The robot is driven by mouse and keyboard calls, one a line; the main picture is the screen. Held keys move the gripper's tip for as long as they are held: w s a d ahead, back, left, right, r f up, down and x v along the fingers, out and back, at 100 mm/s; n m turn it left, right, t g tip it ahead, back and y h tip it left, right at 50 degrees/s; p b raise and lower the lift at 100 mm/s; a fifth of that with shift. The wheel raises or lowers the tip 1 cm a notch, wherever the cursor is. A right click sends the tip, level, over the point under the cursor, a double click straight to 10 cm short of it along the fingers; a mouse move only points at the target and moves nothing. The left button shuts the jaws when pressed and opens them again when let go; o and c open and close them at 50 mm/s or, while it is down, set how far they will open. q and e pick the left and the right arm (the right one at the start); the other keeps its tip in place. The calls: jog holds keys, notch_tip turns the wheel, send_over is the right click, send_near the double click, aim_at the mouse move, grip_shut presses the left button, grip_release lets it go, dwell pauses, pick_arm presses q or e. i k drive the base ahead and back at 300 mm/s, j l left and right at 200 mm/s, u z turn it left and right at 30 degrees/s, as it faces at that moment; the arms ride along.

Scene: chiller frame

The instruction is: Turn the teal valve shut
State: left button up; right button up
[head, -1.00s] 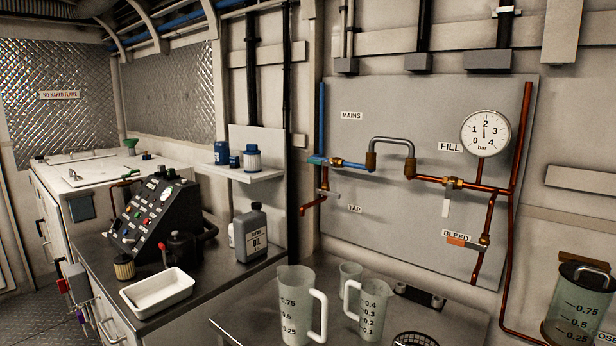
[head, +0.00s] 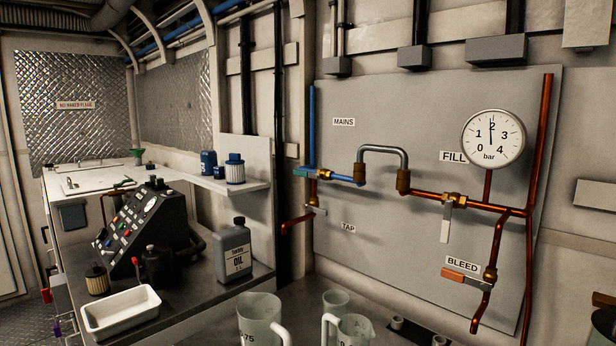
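The teal valve handle (head: 302,172) is on the blue pipe at the left edge of the grey wall panel (head: 420,130), below the MAINS label (head: 343,122). The handle is small and appears to lie roughly level, in line with the short blue pipe (head: 345,178) to its right. Near it, a copper tap pipe (head: 298,222) with a pale lever (head: 316,209) hangs below. Neither of my grippers is in the head view.
A pressure gauge (head: 493,137), a FILL valve with a pale lever (head: 445,222) and an orange BLEED lever (head: 463,276) are on the panel's right. Jugs (head: 262,322) stand in front below. An oil bottle (head: 234,252) and white tray (head: 120,312) sit on the left counter.

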aim_at(296, 172)
jog(key=i+j, duration=0.1)
jog(key=j, duration=0.2)
jog(key=i+j, duration=0.15)
jog(key=i+j+z, duration=0.1)
jog(key=j+z, duration=0.55)
jog(key=z, duration=0.2)
jog(key=j+z, duration=0.4)
jog(key=i+l, duration=0.05)
